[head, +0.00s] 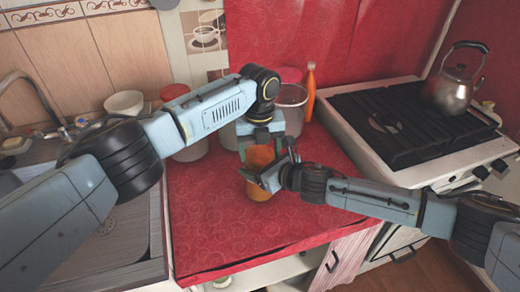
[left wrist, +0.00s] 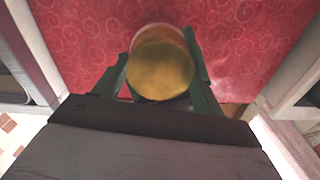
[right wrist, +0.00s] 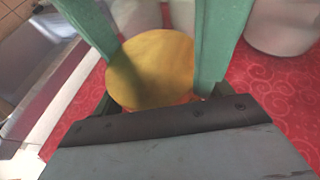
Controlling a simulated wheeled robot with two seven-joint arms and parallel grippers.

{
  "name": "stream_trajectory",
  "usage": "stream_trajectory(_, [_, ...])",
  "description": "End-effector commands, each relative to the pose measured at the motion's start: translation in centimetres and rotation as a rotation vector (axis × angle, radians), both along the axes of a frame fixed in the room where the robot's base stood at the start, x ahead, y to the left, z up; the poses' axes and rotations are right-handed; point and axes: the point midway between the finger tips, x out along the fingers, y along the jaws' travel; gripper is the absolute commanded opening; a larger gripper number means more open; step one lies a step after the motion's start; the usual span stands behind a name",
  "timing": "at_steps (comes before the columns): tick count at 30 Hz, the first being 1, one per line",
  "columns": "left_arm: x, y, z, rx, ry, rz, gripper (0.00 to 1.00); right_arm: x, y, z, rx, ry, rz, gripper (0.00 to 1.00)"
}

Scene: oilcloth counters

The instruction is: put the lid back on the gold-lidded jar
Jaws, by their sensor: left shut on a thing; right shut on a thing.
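The jar (head: 258,190) has an orange body and stands near the middle of the red counter, partly covered by my grippers. Its gold lid (left wrist: 160,72) shows as a round disc between my left fingers, with a pale rim behind it. The gold disc also fills the space between the fingers in the right wrist view (right wrist: 150,70). My left gripper (head: 262,138) comes from above and is shut at the lid. My right gripper (head: 266,178) comes from the right and is shut on the jar. Whether the lid is fully seated on the rim is hidden.
Clear jars, one with a pink lid (head: 291,76), and an orange bottle (head: 311,90) stand behind. A stove (head: 410,125) with a kettle (head: 456,90) is at right, a sink at left. The front of the red counter (head: 215,235) is clear.

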Motion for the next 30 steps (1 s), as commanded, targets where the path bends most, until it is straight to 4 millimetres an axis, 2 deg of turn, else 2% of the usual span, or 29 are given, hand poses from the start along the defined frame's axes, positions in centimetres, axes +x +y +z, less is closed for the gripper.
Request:
stream_trajectory(11, [0.03, 0.04, 0.07, 0.001, -0.001, -0.047, 0.50, -0.14, -0.16, -0.44, -0.005, 0.007, -0.003, 0.14])
stream_trajectory(12, [0.03, 0.04, 0.07, 0.001, -0.001, -0.047, 0.76, -0.15, -0.17, -0.44, -0.005, 0.007, -0.003, 0.14])
stream_trajectory(16, [0.03, 0.03, 0.05, 0.001, 0.000, -0.046, 0.92, -0.15, -0.17, -0.45, -0.005, 0.007, -0.003, 0.14])
stream_trajectory(27, [-0.05, -0.17, -0.03, -0.003, -0.001, -0.048, 0.92, -0.22, -0.03, -0.43, -0.005, 0.005, 0.001, 0.14])
stream_trajectory(30, [-0.04, -0.23, 0.55, -0.004, -0.001, -0.049, 0.92, -0.23, 0.00, -0.42, -0.005, 0.005, 0.001, 0.14])
